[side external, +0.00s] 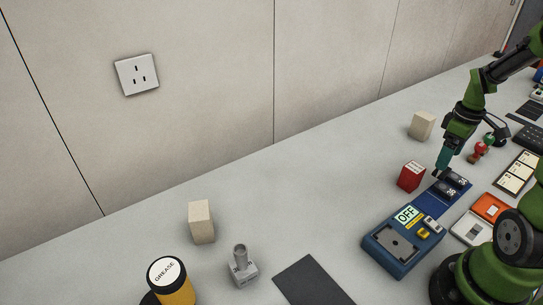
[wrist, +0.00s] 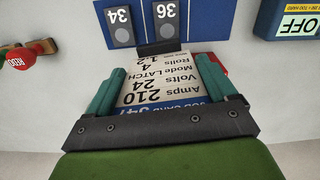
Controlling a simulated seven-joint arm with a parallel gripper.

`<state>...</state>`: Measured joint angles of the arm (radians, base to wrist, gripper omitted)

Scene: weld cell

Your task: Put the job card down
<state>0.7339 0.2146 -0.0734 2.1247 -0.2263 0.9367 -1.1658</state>
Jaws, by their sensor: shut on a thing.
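The job card (wrist: 160,82) is a white card with black print and a blue band, seen upside down in the wrist view. It lies between the two teal fingers of my gripper (wrist: 165,92), which is shut on it. A dark bar (wrist: 158,47) lies at the card's far edge. In the side view my gripper (side external: 442,166) is low over the table, beside a red block and a blue board; the card is not clear there. Whether the card touches anything beneath it, I cannot tell.
The blue board (wrist: 206,22) carries dark tags marked 34 (wrist: 121,28) and 36 (wrist: 166,20). The red block (side external: 411,176) stands just left of my gripper. A blue box marked OFF (side external: 382,248) is in front. Open table lies left.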

